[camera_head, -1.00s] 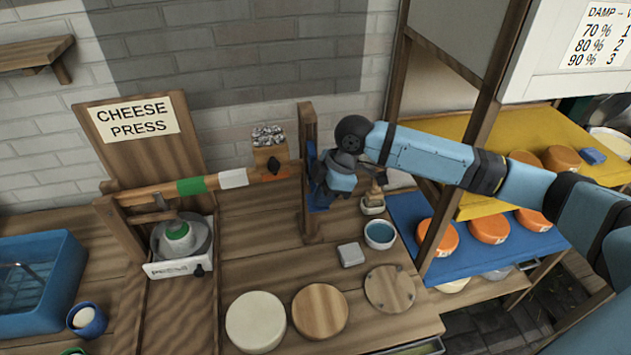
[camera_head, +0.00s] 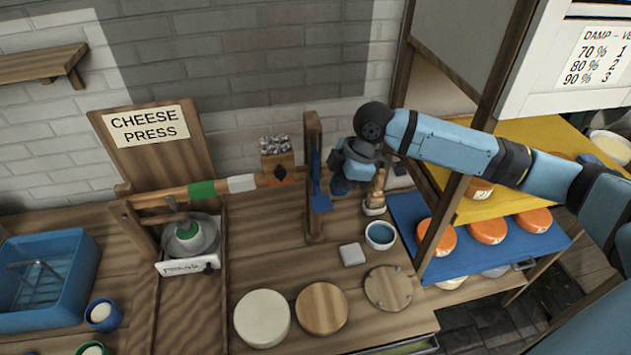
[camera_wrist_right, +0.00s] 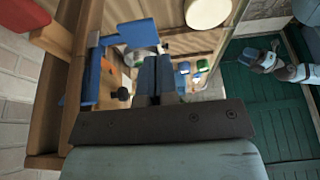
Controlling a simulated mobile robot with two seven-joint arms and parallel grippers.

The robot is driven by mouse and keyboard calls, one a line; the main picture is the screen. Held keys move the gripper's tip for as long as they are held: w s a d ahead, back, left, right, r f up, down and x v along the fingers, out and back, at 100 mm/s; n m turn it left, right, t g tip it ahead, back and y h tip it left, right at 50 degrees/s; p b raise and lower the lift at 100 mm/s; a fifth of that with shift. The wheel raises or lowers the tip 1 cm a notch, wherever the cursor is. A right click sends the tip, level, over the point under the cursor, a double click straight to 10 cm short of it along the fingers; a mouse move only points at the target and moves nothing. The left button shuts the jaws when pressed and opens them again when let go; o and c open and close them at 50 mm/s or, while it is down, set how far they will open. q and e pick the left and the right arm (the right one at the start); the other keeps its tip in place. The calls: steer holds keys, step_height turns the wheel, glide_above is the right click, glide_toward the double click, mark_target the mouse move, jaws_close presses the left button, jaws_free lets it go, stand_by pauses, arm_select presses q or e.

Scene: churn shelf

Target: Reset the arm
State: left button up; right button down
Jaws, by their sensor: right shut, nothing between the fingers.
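My right arm comes in from the right in the head view. Its gripper (camera_head: 343,184) points down just right of the wooden post (camera_head: 312,215) with a blue part on it. In the right wrist view the right gripper (camera_wrist_right: 156,72) has its two dark fingers together, with nothing between them. A light-blue jointed arm (camera_wrist_right: 278,62), likely my left one, lies over the green floor in that view. Its end is too small to read. My left arm does not show in the head view.
The cheese press lever (camera_head: 205,188) runs left of the post. A bowl of blue liquid (camera_head: 381,235), a grey block (camera_head: 352,254) and round boards (camera_head: 388,288) are on the bench. Shelves with orange cheeses (camera_head: 487,230) stand at right. A blue basin (camera_head: 80,285) is at left.

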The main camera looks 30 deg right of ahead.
steer(key=s+a+f+m+t+y, duration=0.2)
steer(key=a+f+m+t, duration=0.1)
steer(key=a+f, duration=0.35)
steer(key=s+a+f+m+t+y, duration=0.1)
steer(key=s+a+f+m+t, duration=0.1)
steer(key=a+f, duration=0.4)
steer(key=s+d+f+m+t+h, duration=0.1)
steer(key=s+f+m, duration=0.1)
steer(key=s, duration=0.3)
steer(key=s+d+f+m+t+h, duration=0.1)
steer(key=s+d+f+m+t, duration=0.1)
steer(key=s+f, duration=0.3)
steer(key=s+d+f+m+t+h, duration=0.1)
steer(key=s+f+m+h, duration=0.1)
steer(key=s, duration=0.4)
steer(key=shift+d+f+m+t, duration=0.2)
steer(key=shift+f+m, duration=0.2)
steer(key=shift+f, duration=0.1)
steer(key=shift+d+f+m+t, duration=0.15)
steer(key=shift+f+m+t, duration=0.05)
steer(key=shift+f+m, duration=0.25)
stand_by(4.2)
